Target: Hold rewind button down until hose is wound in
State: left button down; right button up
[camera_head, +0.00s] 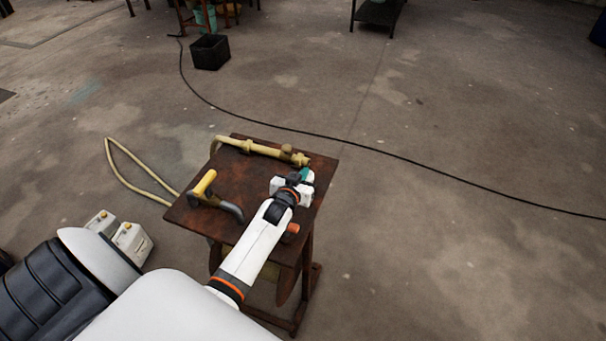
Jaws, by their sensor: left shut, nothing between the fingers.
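A brown, rust-coloured stand (190,217) is in front of me in the head view. My left gripper (305,177) is shut and empty at the right part of its top. A teal piece shows at its fingertips; I cannot tell whether it is a button or whether the fingers touch it. An orange-red piece (292,229) shows beside my left wrist. A yellow hose (137,158) lies in a long loop on the floor left of the stand. A round reel-like part (287,285) shows under the top, partly hidden by my arm. My right gripper is not in view.
A yellow pipe with brass fittings (250,148) runs along the stand's back edge. A yellow-handled tool with a grey end (204,186) lies on the left. Cream boxes (133,242) stand nearby. A black cable (370,147) crosses the floor; a black bin (210,52) stands behind.

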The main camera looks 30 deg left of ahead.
pick_arm(q)
jog(key=shift+f, duration=0.25)
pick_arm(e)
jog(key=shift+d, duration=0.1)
pick_arm(q)
notch_tip(320, 180, down, 3)
jog(key=shift+b, duration=1.15)
jog(key=shift+r, duration=0.1)
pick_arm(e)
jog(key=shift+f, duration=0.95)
pick_arm(q)
jog(key=shift+s+f, duration=0.15)
jog(key=shift+f, duration=0.05)
dwell(1.7)
dwell(0.5)
notch_tip(320, 180, up, 5)
jog(key=p, duration=0.4)
jog(key=b+v, duration=0.2)
jog(key=v, duration=0.7)
jog(key=shift+s, duration=0.3)
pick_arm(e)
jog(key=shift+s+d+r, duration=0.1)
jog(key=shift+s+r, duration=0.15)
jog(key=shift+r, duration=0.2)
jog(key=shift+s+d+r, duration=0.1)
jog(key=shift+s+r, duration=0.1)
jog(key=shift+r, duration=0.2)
